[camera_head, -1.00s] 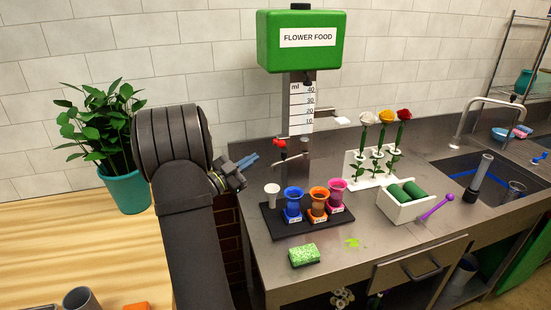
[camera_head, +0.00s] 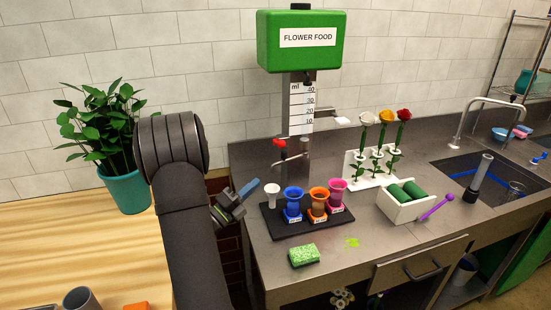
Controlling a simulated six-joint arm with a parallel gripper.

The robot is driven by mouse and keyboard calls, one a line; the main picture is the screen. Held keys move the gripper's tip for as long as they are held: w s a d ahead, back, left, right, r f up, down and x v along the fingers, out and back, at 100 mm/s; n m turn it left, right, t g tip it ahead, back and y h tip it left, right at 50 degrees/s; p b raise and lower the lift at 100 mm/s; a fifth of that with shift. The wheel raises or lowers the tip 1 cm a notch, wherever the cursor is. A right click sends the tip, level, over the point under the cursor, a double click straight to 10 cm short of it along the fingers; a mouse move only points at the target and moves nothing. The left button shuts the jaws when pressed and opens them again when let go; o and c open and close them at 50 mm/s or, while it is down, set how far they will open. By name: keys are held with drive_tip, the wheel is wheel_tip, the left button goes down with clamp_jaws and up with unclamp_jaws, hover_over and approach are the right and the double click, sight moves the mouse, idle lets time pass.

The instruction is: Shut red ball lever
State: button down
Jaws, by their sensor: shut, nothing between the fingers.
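The red ball lever (camera_head: 279,143) sits low on the front of the flower food dispenser (camera_head: 301,42), at the left of its metal column. My gripper (camera_head: 253,187) is left of and below the lever, apart from it, near the left edge of the steel counter. Its blue fingers are shut with nothing visible between them, and they point up and to the right. The dispenser is a green tank labelled FLOWER FOOD above a white ml scale (camera_head: 300,108).
A black tray (camera_head: 272,224) with blue, orange and pink vases and a small white cup stands right of my gripper. A green sponge (camera_head: 304,255) lies in front. A white rose rack (camera_head: 353,168) and a white box (camera_head: 401,212) stand to the right.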

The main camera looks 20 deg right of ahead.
sight(279, 143)
drive_tip(key=m, duration=0.1)
drive_tip(key=s+m, duration=0.1)
drive_tip(key=m, duration=0.1)
drive_tip(key=s+f+m, duration=0.1)
drive_tip(key=m, duration=0.1)
drive_tip(key=shift+s+a+t, duration=0.15)
drive_tip(key=shift+a+t, duration=0.15)
drive_tip(key=w+a+r+x, duration=0.1)
drive_tip(key=r+x, duration=0.1)
drive_tip(key=x, duration=1)
drive_tip(key=shift+w+r, duration=0.2)
drive_tip(key=shift+w, duration=0.15)
drive_tip(key=shift+r, duration=0.15)
